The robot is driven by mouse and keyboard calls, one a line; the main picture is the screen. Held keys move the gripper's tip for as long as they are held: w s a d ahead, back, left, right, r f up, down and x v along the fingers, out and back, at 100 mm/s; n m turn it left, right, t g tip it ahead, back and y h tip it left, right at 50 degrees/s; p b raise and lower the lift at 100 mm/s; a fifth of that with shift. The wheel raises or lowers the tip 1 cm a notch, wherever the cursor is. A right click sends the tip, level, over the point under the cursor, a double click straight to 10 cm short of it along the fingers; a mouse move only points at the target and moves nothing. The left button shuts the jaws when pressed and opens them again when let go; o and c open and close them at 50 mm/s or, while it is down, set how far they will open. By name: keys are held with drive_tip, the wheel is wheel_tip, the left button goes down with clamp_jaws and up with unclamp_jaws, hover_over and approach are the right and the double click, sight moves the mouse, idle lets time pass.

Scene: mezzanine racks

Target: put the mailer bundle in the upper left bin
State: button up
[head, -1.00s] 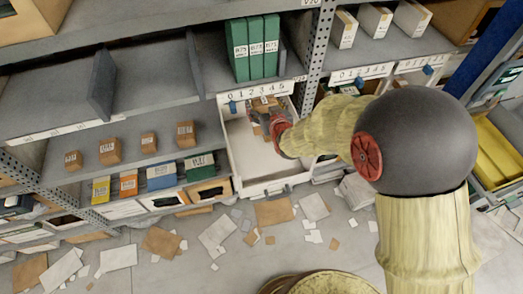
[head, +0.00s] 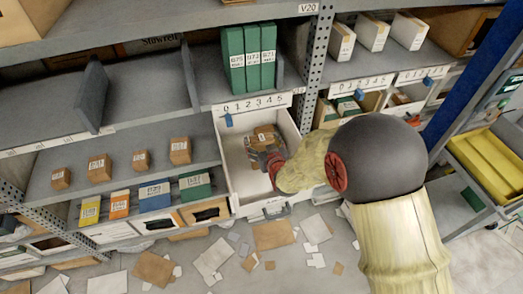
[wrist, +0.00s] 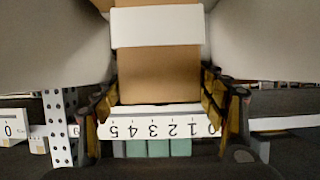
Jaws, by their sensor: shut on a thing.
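The brown mailer bundle (head: 264,132) is inside the outline of a pulled-out white bin (head: 234,172) in the head view. My gripper (head: 268,150) is shut on it. In the wrist view the bundle (wrist: 158,75) is brown with a white band, and lies between the fingers of my gripper (wrist: 158,92). The bin's label strip (head: 255,105), numbered 0 to 5, is just behind the bundle and shows upside down in the wrist view. Whether the bundle touches the bin floor I cannot tell. My forearm covers the bin's right side.
Green binders (head: 252,55) stand on the shelf above the bin. A perforated post (head: 316,75) rises at its right, with other bins (head: 352,104) beyond it. Small brown boxes (head: 180,150) sit on the left shelf. Papers (head: 212,257) litter the floor.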

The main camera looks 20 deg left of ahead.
sight(262, 149)
drive_tip(key=shift+f, duration=1.85)
drive_tip(key=shift+f+b, duration=0.15)
drive_tip(key=shift+b, duration=0.2)
drive_tip(key=o, duration=1.6)
drive_tip(key=shift+s+d+r, duration=0.15)
drive_tip(key=shift+s+r, duration=0.05)
drive_tip(key=shift+r, duration=0.05)
drive_tip(key=p+v, duration=0.1)
drive_tip(key=v, duration=1)
drive_tip(key=shift+s+d, duration=0.15)
drive_tip(key=shift+s, duration=0.1)
